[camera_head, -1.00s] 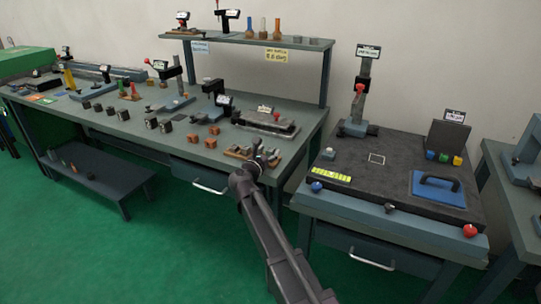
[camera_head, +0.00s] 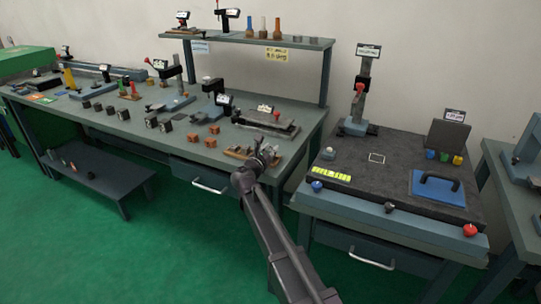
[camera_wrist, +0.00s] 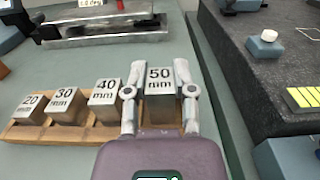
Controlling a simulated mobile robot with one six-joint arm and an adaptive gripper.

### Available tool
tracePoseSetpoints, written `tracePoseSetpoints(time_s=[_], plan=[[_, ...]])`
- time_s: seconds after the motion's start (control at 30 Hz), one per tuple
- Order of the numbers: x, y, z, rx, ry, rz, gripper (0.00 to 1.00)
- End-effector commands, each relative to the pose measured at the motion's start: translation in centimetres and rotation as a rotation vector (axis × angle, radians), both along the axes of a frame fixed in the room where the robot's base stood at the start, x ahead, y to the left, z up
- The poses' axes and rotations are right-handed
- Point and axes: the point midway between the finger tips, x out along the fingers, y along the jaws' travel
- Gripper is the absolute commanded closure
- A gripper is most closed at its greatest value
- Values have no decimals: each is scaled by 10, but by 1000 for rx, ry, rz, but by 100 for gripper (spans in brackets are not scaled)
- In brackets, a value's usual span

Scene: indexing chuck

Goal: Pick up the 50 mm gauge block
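The 50 mm gauge block (camera_wrist: 160,83) is a grey block with "50 mm" on its top, at the right end of a row in the wrist view. My gripper (camera_wrist: 160,68) has one finger along each side of it, with no clear gap at either side. It looks shut on the block. My gripper hides the block's lower part, so I cannot tell whether it is lifted. In the head view, my gripper (camera_head: 264,152) is at the right end of the wooden block holder (camera_head: 234,154), near the bench's front edge.
The 40 mm (camera_wrist: 106,92), 30 mm (camera_wrist: 66,98) and 20 mm (camera_wrist: 32,104) blocks stand to the left on the holder. A metal vise-like fixture (camera_wrist: 100,27) lies behind them. A dark granite plate (camera_wrist: 262,75) stands to the right, across a gap.

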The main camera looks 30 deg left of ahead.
Motion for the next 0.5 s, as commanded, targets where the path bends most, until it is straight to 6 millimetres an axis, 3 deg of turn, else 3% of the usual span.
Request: tracePoseSetpoints(time_s=[0.5], plan=[[0, 0, 3, -1, -1, 0, 100]])
